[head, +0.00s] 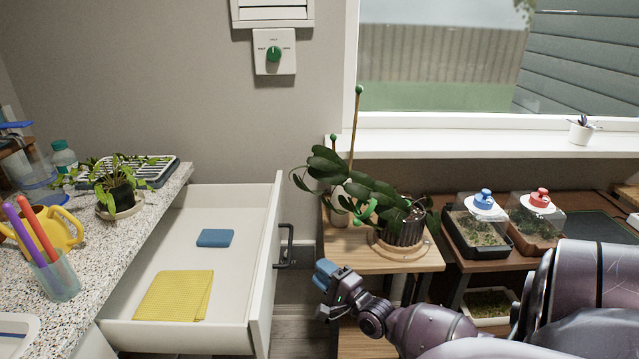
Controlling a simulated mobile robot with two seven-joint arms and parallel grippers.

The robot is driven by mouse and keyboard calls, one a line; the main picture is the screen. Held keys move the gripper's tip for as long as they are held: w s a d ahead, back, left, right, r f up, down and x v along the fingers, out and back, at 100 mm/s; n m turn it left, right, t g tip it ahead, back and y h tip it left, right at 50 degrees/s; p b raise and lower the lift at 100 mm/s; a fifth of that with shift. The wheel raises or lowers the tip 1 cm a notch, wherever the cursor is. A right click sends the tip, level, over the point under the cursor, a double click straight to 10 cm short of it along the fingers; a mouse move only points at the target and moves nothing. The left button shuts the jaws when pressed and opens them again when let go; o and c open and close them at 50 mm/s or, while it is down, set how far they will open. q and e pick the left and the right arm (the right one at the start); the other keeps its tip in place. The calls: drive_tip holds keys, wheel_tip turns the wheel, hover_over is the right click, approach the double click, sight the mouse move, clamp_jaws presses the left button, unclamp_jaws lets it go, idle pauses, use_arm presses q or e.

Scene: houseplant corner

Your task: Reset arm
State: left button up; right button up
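My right arm comes in from the lower right. Its gripper (326,277) is in front of the wooden plant stand, to the right of the open drawer and apart from the drawer's dark handle (286,246). The gripper is small in the picture, and I cannot tell whether its fingers are open or shut. No held thing can be made out at it. My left gripper does not show.
The open drawer (265,290) holds a blue sponge (215,238) and a yellow cloth (174,296). A potted plant (403,225) stands on the wooden stand (425,262). Terrariums (478,226) stand at right. The speckled counter (112,250) holds a yellow watering can (58,232).

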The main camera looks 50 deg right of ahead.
idle(0.6)
drive_tip(key=s+a+f+n+g+y+p, duration=0.1)
drive_tip(key=s+a+f+n+g+y, duration=0.15)
drive_tip(key=a+n, duration=0.55)
drive_tip(key=s+a+f+n+g+y+p, duration=0.1)
drive_tip(key=s+a+n+g, duration=0.2)
drive_tip(key=n, duration=0.8)
drive_tip(key=s+a+n+g+h+p, duration=0.1)
drive_tip(key=s+a+p, duration=0.1)
drive_tip(key=s+a, duration=0.3)
drive_tip(key=s+a+n+g+p, duration=0.1)
drive_tip(key=s+a, duration=0.4)
drive_tip(key=s, duration=0.5)
drive_tip(key=shift+r+n+g+h+p, duration=0.2)
drive_tip(key=shift+n+g+h+p, duration=0.15)
drive_tip(key=shift+n+g+p, duration=0.15)
